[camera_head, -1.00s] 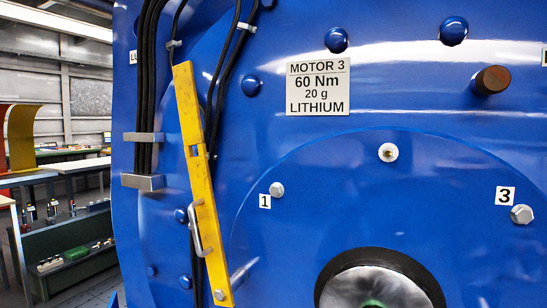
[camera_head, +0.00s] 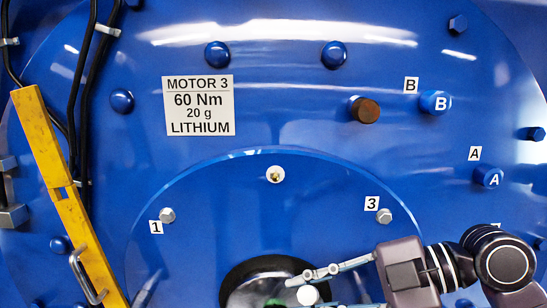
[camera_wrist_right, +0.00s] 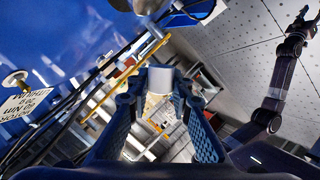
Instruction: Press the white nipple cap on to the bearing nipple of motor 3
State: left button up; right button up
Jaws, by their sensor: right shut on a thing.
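The bearing nipple (camera_head: 275,175) is a small brass tip in a pale round seat on motor 3's blue face, between bolts 1 and 3. It is bare. My right gripper (camera_head: 312,284) comes in from the lower right, in front of the dark shaft opening and below the nipple. It is shut on the white nipple cap (camera_head: 307,295). In the right wrist view the cap (camera_wrist_right: 160,78) sits between the fingertips (camera_wrist_right: 158,90), apart from the motor face. A brass-and-white part at the left edge there looks like the nipple (camera_wrist_right: 14,80). My left gripper is not seen.
The motor 3 label (camera_head: 198,106) is above left of the nipple. Bolt heads 1 (camera_head: 167,215) and 3 (camera_head: 384,216) stand either side. A brown plug (camera_head: 364,110) sticks out above right. A yellow bar (camera_head: 75,220) with a handle and black cables are at the left.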

pick_arm(q)
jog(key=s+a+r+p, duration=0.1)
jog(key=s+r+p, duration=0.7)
jog(key=p, duration=0.2)
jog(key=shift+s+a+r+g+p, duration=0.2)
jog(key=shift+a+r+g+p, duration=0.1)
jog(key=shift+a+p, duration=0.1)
pick_arm(e)
jog(key=w+a+r+n, duration=0.1)
jog(key=a+r+n, duration=0.1)
jog(key=r+n, duration=0.3)
jog(key=w+a+r+n, duration=0.1)
jog(key=a+r+n, duration=0.2)
jog(key=r, duration=0.5)
jog(key=shift+w+r+n+g, duration=0.3)
jog(key=shift+r+n+g, duration=0.1)
jog(key=shift+n, duration=0.5)
jog(key=shift+f, duration=0.1)
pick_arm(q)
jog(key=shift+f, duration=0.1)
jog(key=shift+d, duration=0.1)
pick_arm(e)
jog(key=shift+w+d, duration=0.1)
jog(key=shift+w, duration=2.85)
